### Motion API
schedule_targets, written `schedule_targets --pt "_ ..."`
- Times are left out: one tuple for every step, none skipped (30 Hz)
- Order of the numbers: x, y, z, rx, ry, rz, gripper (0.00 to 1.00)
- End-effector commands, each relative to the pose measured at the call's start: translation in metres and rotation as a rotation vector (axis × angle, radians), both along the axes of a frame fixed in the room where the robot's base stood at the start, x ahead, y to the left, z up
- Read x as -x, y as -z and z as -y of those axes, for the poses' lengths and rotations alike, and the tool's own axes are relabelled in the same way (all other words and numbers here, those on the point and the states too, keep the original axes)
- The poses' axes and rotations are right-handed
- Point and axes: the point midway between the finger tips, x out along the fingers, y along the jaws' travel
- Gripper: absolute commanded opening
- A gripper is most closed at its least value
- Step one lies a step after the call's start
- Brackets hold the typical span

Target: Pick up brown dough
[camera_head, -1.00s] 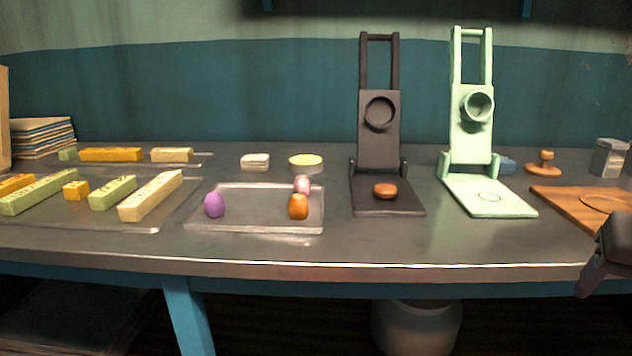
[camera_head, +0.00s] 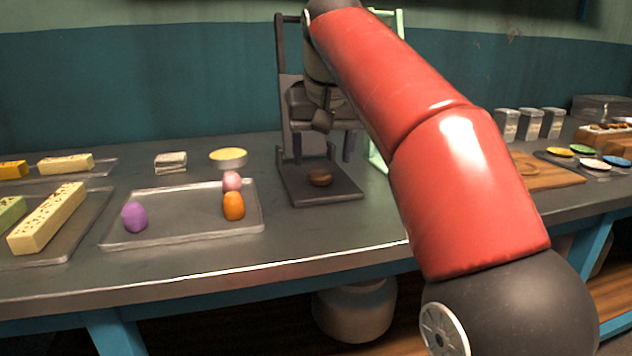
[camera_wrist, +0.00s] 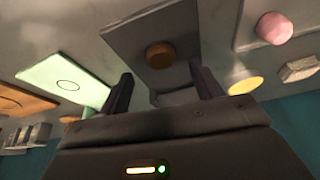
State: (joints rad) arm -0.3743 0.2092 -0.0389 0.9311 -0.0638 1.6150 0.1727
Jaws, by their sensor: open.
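The brown dough (camera_head: 320,178) is a small rounded lump on the flat base of the dark press (camera_head: 340,197). My gripper (camera_head: 322,147) hangs just above and a little behind the dough, in front of the press's upright part, with its fingers spread apart and nothing between them. In the wrist view, the brown dough (camera_wrist: 160,55) lies ahead of the fingers of my gripper (camera_wrist: 163,85), roughly centred between them and not touched. My gripper and arm hide much of the press's upright part.
A green press (camera_wrist: 65,85) stands beside the dark one, mostly hidden by my arm in the head view. A yellow-topped tin (camera_head: 228,157) is behind the tray.

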Motion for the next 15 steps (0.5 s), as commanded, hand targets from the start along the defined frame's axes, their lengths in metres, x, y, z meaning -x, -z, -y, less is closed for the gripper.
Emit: schedule_targets --pt "-0.002 0.011 -0.002 0.001 -0.001 -0.003 0.65" --pt "-0.004 0.016 -0.002 0.001 -0.001 -0.002 0.65" --pt "-0.006 0.022 -0.004 0.001 -0.001 -0.003 0.65" --pt "-0.008 0.027 -0.004 0.002 0.0 -0.004 0.65" --pt "-0.01 0.03 -0.004 0.001 0.0 -0.003 0.65" --pt "-0.011 0.034 -0.004 0.001 0.0 -0.002 0.65" --pt "-0.012 0.036 -0.004 0.001 0.0 -0.002 0.65" --pt "-0.013 0.037 -0.004 0.001 0.0 -0.002 0.65" --pt "-0.013 0.037 -0.004 0.0 0.0 -0.001 0.65" --pt "-0.014 0.037 -0.004 0.0 0.0 -0.001 0.65" --pt "-0.014 0.036 -0.004 0.0 -0.001 0.0 0.65" --pt "-0.014 0.036 -0.004 0.0 0.0 0.0 0.65" --pt "-0.014 0.036 -0.004 0.0 0.0 0.0 0.65" --pt "-0.014 0.036 -0.004 0.0 0.0 0.0 0.65" --pt "-0.013 0.036 -0.004 0.0 0.0 0.0 0.61"
